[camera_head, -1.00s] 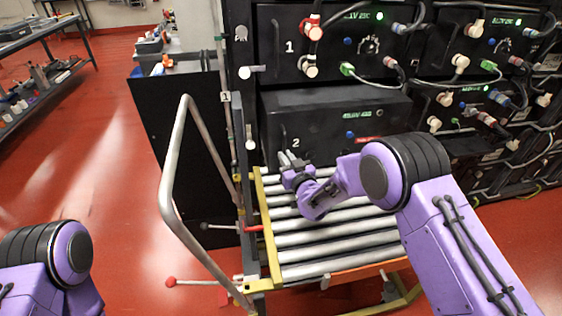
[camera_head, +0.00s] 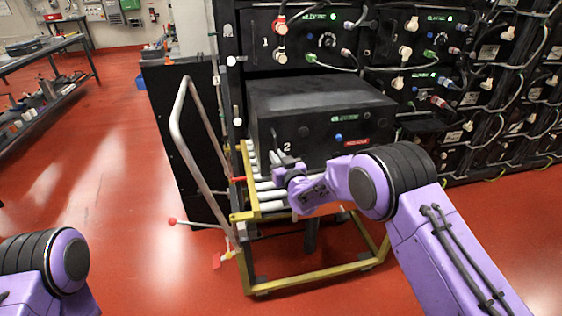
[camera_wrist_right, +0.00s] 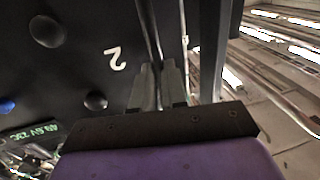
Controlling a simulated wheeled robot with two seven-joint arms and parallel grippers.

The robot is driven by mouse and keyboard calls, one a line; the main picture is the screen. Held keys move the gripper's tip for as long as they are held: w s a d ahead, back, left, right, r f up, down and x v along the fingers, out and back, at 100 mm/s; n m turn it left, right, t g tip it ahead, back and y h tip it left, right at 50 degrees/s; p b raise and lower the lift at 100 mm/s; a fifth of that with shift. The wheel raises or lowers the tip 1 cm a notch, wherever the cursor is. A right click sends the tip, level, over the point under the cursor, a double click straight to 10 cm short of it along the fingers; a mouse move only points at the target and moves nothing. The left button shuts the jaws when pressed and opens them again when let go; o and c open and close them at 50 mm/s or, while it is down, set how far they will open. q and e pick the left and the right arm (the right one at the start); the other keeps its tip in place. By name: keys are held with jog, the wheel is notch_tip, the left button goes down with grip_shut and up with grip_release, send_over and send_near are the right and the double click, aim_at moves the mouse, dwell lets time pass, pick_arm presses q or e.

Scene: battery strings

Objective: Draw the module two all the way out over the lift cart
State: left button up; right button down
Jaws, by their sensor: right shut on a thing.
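Module two (camera_head: 330,138), a black box marked "2", sticks far out of the rack and sits over the rollers of the lift cart (camera_head: 320,277). Its flat top shows, and only a strip of rollers is bare in front. Whether its back end is still inside the rack cannot be told. My right gripper (camera_head: 285,160) is at the left of the module's front face, shut on the module's handle (camera_wrist_right: 147,28). The fingers (camera_wrist_right: 160,86) also show in the right wrist view, beside the "2". My left gripper is out of view; only its arm shows.
Module one (camera_head: 305,38) stays in the rack (camera_head: 229,75) above the opening, with cables plugged in. The cart's grey push handle (camera_head: 180,122) rises at the left. A bench (camera_head: 45,48) stands far left. The red floor (camera_head: 130,200) is clear left of the cart.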

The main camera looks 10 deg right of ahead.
jog(key=shift+a+f, duration=0.3)
jog(key=shift+f, duration=0.15)
jog(key=c, duration=1.3)
grip_release()
jog(key=shift+f, duration=0.1)
jog(key=shift+d, duration=0.15)
jog(key=s, duration=0.3)
jog(key=s+d, duration=0.1)
jog(key=s, duration=0.3)
jog(key=s+d, duration=0.1)
jog(key=s, duration=0.2)
jog(key=shift+s+r+b, duration=0.2)
jog(key=shift+b, duration=0.2)
